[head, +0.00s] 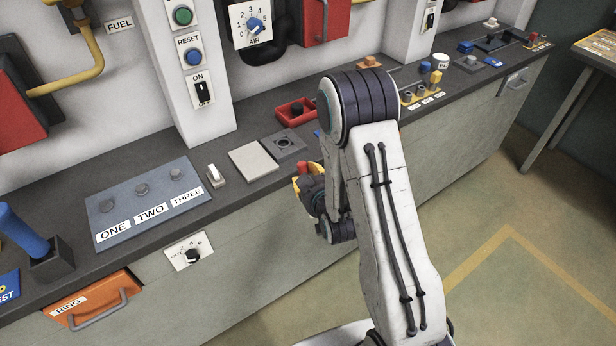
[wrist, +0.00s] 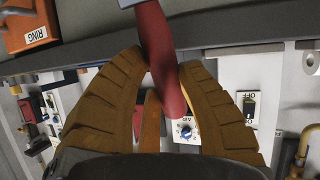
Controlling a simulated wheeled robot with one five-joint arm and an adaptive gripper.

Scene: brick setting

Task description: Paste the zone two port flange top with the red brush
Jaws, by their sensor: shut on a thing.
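The blue-grey panel (head: 120,208) lies on the bench at left, with labels ONE, TWO and THREE. My gripper (head: 303,179) is at the bench's front edge, well right of the panel. In the wrist view my gripper (wrist: 163,68) has its brown-yellow fingers shut on the red brush (wrist: 160,45). The red handle runs up between the fingers to a grey part at the top edge. The brush's bristles are not visible.
Between panel and gripper are a white switch (head: 215,176), a pale square plate (head: 253,161) and a dark grey block (head: 284,145). A red tray (head: 296,112) sits behind. A blue-handled lever (head: 25,232) stands left of the panel. A wall column (head: 190,80) rises behind the bench.

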